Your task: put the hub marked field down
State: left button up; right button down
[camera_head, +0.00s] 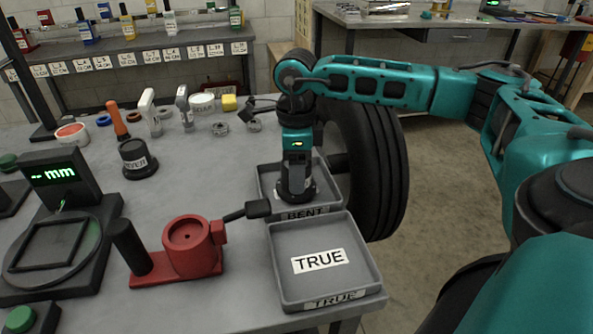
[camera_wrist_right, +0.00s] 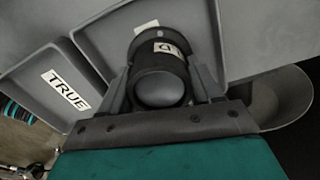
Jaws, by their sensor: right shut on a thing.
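My right gripper (camera_head: 296,180) points down into the grey tray marked BENT (camera_head: 264,192) and is shut on a dark hub (camera_head: 297,196). In the right wrist view the round hub (camera_wrist_right: 161,80) stands between the fingers (camera_wrist_right: 163,92), over or on the tray floor. Its white label is partly hidden, with a D readable. I cannot tell whether its base touches the tray. The tray marked TRUE (camera_head: 370,275) is empty in front of it. My left gripper is not in view.
Another dark hub (camera_head: 138,160) with a partly readable label stands on the grey table. A red fixture (camera_head: 190,250) with a black handle is left of the trays, beside a gauge reading "-- mm" (camera_head: 62,175). A tyre (camera_head: 375,170) stands right of the BENT tray.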

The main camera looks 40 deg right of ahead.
jog(key=shift+f, duration=0.15)
jog(key=shift+f, duration=0.1)
jog(key=shift+c, duration=1)
grip_release()
notch_tip(320, 180, up, 12)
jog(key=p, duration=0.1)
